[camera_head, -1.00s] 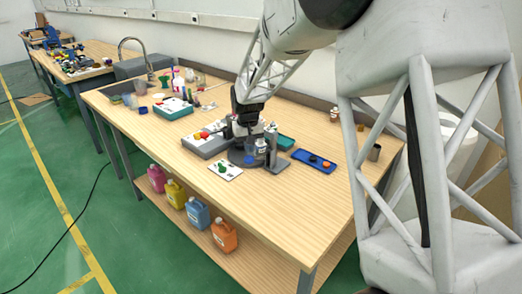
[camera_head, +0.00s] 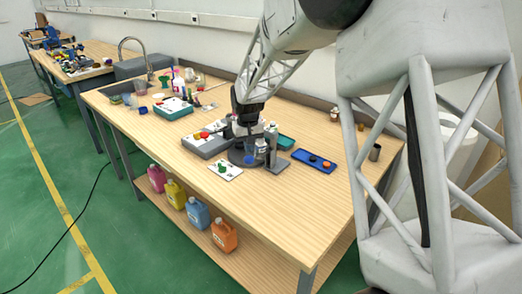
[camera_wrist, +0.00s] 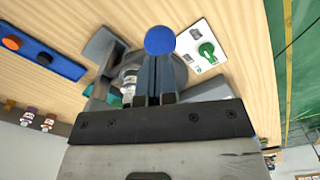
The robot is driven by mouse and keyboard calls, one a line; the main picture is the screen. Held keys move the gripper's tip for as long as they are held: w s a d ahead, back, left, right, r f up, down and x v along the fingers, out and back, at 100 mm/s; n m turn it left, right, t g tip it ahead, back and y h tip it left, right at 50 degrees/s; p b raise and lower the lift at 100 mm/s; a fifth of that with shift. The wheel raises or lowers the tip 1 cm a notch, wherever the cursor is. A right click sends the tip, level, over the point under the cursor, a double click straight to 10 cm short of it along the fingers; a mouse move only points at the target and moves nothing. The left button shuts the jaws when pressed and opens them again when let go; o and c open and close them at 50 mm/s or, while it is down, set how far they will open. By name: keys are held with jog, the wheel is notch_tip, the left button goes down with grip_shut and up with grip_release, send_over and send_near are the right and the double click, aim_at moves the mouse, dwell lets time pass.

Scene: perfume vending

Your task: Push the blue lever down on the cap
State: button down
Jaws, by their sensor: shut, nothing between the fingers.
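My gripper (camera_wrist: 158,65) is shut, with its two fingers together and empty. The round blue knob (camera_wrist: 159,40) of the lever shows right at the fingertips in the wrist view. I cannot tell whether they touch. The lever's arm and the cap beneath are hidden behind the fingers. In the head view my gripper (camera_head: 247,130) points down over a round grey station (camera_head: 236,158), with a blue part (camera_head: 249,158) just below it. A small clear bottle with a white label (camera_head: 261,146) stands beside the fingers; it also shows in the wrist view (camera_wrist: 128,88).
The table front (camera_head: 270,210) is clear.

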aim_at(249, 156)
jog(key=shift+f, duration=2.9)
dwell(0.9)
jog(key=shift+r, duration=4.4)
jog(key=shift+s, duration=0.1)
